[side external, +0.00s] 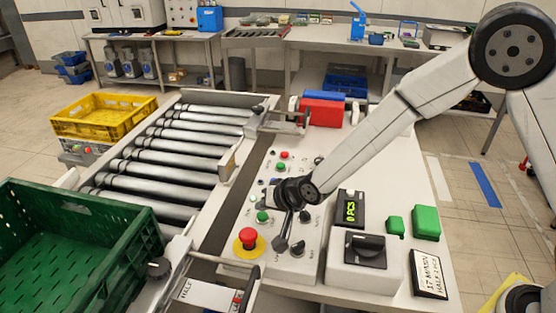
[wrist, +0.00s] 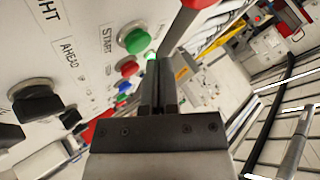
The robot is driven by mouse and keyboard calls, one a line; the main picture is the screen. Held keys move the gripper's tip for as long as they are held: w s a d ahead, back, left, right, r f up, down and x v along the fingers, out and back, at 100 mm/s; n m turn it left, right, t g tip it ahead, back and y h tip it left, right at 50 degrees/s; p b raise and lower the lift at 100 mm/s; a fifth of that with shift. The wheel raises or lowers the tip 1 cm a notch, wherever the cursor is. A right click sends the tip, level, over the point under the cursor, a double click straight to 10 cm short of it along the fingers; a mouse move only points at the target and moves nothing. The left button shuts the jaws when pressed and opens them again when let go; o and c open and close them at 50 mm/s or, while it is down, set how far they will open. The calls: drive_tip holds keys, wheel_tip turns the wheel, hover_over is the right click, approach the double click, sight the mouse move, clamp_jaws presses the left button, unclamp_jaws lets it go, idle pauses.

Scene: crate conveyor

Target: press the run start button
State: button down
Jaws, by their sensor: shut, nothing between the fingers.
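The green start button (wrist: 135,40) sits beside the START label (wrist: 107,39) on the pale panel in the wrist view. In the side view the matching green button (side external: 263,216) is on the control panel, just below my gripper (side external: 268,197). In the wrist view my gripper (wrist: 165,62) is shut and empty, with its fingertips to the right of the start button and overlapping none of its face. I cannot tell the exact gap. A small lit green lamp (wrist: 151,54) shows between the button and the fingers.
A red button (wrist: 128,68) is close to the start button. The red emergency stop (side external: 248,237) on its yellow base is nearer the front. Black knobs (side external: 298,250) and a counter display (side external: 350,210) are nearby. Rollers (side external: 165,160) and a green crate (side external: 150,235) lie left.

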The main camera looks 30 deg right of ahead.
sight(265, 217)
drive_tip(key=shift+r, duration=2.5)
drive_tip(key=s+d+n+g+h, duration=0.1)
drive_tip(key=s+d+g, duration=0.1)
drive_tip(key=s+d, duration=0.5)
drive_tip(key=s+d+f+n+g+h, duration=0.1)
drive_tip(key=s+d+n+g, duration=0.1)
drive_tip(key=s+d, duration=0.4)
drive_tip(key=s+d+n+g+h, duration=0.1)
drive_tip(key=s+d+g, duration=0.1)
drive_tip(key=s+d, duration=0.5)
drive_tip(key=shift+s+d+f+n, duration=0.3)
drive_tip(key=shift+s+n, duration=0.1)
drive_tip(key=shift+s, duration=0.1)
